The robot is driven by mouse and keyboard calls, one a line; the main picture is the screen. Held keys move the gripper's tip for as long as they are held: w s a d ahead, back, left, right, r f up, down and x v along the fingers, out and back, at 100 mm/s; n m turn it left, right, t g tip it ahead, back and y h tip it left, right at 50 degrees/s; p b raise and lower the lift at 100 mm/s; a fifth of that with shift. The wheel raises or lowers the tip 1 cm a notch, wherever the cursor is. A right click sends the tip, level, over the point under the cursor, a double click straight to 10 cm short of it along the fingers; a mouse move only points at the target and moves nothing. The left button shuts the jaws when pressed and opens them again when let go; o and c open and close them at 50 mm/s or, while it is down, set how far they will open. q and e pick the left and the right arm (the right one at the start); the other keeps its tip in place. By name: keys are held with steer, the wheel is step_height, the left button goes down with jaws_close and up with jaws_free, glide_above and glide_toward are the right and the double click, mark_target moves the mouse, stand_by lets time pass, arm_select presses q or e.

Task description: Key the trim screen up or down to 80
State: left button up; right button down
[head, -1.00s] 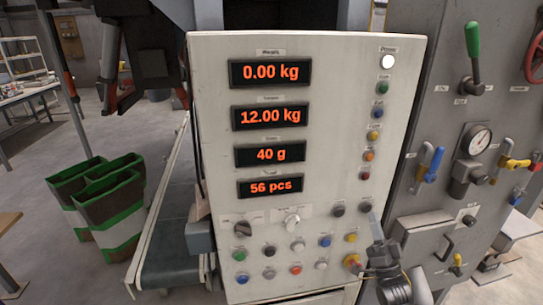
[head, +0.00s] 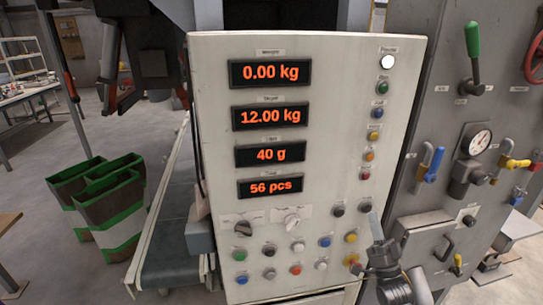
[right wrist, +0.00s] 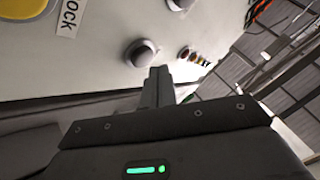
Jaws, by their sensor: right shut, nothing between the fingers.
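The control panel (head: 330,130) fills the middle of the head view with a column of orange readouts. The third screen (head: 270,154) shows 40 g; its label is too blurred to read surely. Below are several round buttons and two knobs. My right gripper (head: 374,220) is shut and empty at the panel's lower right. Its tips are just below a dark button (head: 365,206). In the right wrist view the closed fingertips (right wrist: 159,72) are close to that dark button (right wrist: 141,53); contact cannot be told. My left gripper is not in view.
Another dark button (head: 337,210) and a yellow button (head: 351,237) are nearby. A grey cabinet (head: 440,150) with valves and levers stands at right. A conveyor (head: 168,262) runs left of the panel, and green-and-white sacks (head: 112,225) stand beyond it.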

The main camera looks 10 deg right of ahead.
steer(key=shift+w, duration=0.15)
stand_by(0.4)
steer(key=shift+w, duration=0.3)
steer(key=shift+w+b, duration=0.3)
stand_by(0.6)
steer(key=shift+s+p, duration=0.4)
steer(key=shift+s, duration=0.35)
steer(key=s+p, duration=0.2)
steer(key=s, duration=0.4)
